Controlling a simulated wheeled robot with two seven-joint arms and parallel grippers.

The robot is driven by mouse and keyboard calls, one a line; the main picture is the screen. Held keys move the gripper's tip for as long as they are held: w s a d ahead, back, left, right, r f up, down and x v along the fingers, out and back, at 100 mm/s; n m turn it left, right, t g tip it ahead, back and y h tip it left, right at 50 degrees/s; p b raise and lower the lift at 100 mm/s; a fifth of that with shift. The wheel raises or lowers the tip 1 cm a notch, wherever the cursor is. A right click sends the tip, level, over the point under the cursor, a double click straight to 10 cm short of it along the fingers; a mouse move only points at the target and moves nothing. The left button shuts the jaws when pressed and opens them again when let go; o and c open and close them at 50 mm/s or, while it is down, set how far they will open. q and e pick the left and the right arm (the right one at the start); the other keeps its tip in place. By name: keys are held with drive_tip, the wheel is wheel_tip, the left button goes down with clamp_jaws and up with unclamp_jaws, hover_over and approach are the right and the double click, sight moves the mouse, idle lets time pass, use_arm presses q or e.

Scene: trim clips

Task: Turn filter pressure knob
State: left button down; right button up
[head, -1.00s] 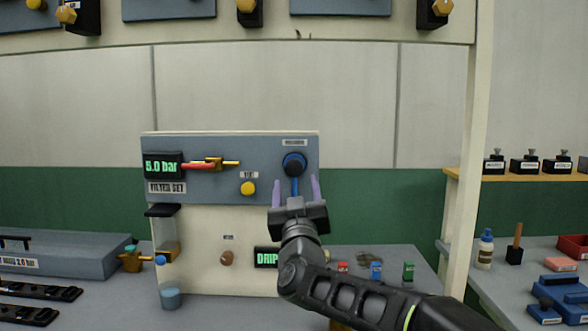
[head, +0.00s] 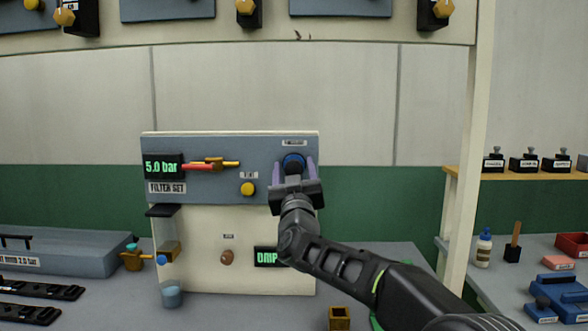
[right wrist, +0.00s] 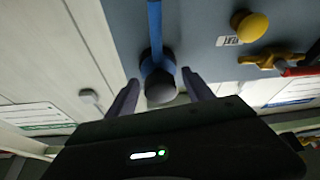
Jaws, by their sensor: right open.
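The filter panel (head: 225,150) stands upright on the bench, with a green display (head: 162,167) reading 5.0 bar. The pressure knob (head: 293,162) is dark with a blue ring, at the panel's upper right under a small label. In the right wrist view the knob (right wrist: 160,86) has a dark round front and a blue strip runs from it. My right gripper (head: 295,172) is open, its two purple fingers one on either side of the knob. In the right wrist view the fingers (right wrist: 163,92) flank it with gaps visible. My left gripper is not in view.
A yellow button (head: 248,189) and a red-handled brass valve (head: 210,165) sit left of the knob. A second display (head: 267,257) reading DRIP is lower, partly behind my arm. A grey case (head: 60,252) lies left on the bench; a side table (head: 500,272) stands right.

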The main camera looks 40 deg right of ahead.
drive_tip(key=shift+c, duration=0.4)
clamp_jaws()
drive_tip(key=n+y, duration=0.2)
drive_tip(key=n, duration=0.2)
drive_tip(key=shift+t, duration=0.4)
drive_tip(key=n+y, duration=0.1)
drive_tip(key=n, duration=0.2)
drive_tip(key=shift+o, duration=0.4)
unclamp_jaws()
drive_tip(key=shift+s+f, duration=0.1)
drive_tip(key=shift+s, duration=0.05)
drive_tip(key=shift+s+a+f, duration=0.1)
drive_tip(key=shift+s+a, duration=0.05)
drive_tip(key=shift+s, duration=0.1)
drive_tip(key=b+v, duration=0.2)
drive_tip(key=v, duration=0.5)
